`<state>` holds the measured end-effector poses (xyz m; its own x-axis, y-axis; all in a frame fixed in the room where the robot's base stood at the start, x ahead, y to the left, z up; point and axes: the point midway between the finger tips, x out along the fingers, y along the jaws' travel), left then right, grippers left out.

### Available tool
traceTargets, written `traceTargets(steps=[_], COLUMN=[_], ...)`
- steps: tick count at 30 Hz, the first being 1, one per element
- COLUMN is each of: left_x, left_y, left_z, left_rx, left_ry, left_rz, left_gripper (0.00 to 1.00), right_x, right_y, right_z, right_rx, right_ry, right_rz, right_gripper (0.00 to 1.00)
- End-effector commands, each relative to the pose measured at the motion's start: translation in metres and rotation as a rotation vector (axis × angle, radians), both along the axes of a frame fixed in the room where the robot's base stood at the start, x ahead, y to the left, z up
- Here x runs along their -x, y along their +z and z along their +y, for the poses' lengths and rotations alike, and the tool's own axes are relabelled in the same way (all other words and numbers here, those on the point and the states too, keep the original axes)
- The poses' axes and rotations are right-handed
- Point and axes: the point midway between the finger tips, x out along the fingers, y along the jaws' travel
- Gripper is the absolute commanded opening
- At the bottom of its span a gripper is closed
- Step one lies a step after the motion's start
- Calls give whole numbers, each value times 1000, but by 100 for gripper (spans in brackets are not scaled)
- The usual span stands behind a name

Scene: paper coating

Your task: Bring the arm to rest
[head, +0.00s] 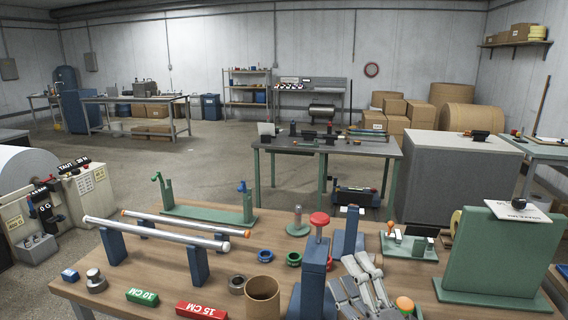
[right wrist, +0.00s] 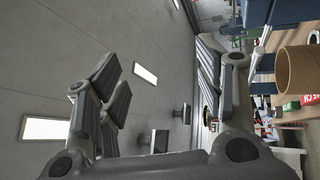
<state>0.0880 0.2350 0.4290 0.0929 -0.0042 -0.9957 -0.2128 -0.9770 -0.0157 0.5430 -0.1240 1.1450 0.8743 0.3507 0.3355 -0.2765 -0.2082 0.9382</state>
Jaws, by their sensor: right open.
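My right gripper (head: 362,280) shows at the lower middle-right of the head view, over the near part of the wooden table (head: 215,262). It is beside the blue post with the red knob (head: 318,220) and points away from me. In the right wrist view its fingers (right wrist: 165,92) are spread apart with nothing between them. The cardboard tube (head: 262,296) stands left of the gripper and also shows at the right edge of the right wrist view (right wrist: 297,70). My left arm and gripper are not in view.
Two metal bars (head: 155,234) lie on blue supports at the left. A green 10 CM block (head: 142,296) and a red 15 CM block (head: 202,310) lie near the front edge. A large green upright plate (head: 492,252) stands right of the gripper. An orange-topped part (head: 404,304) is close by.

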Motion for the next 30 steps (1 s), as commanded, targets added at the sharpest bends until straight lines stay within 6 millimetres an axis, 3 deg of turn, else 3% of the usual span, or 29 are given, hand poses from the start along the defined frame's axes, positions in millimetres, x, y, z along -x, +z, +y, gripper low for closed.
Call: traceTargets(steps=[3,7,12,15,18,21,27,30], left_x=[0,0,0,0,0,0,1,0], left_y=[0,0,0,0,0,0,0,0], left_z=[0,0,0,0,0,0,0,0], left_rx=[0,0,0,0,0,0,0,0], left_ry=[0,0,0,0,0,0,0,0], left_rz=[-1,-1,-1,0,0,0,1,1], left_gripper=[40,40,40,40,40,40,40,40], right_x=[4,23,77,121,163,203,278,267], right_y=[-41,-99,-182,-223,-252,-272,-293,-320], right_z=[-38,-73,-99,-102,-100,-95,-81,-80], right_rx=[-228,-454,-712,-829,-915,-977,-1057,-1047], right_ry=[-135,-284,-480,-589,-679,-757,-890,-894], right_rz=[228,490,851,1054,1229,1378,1639,1639], right_gripper=[62,62,62,62,62,62,62,62])
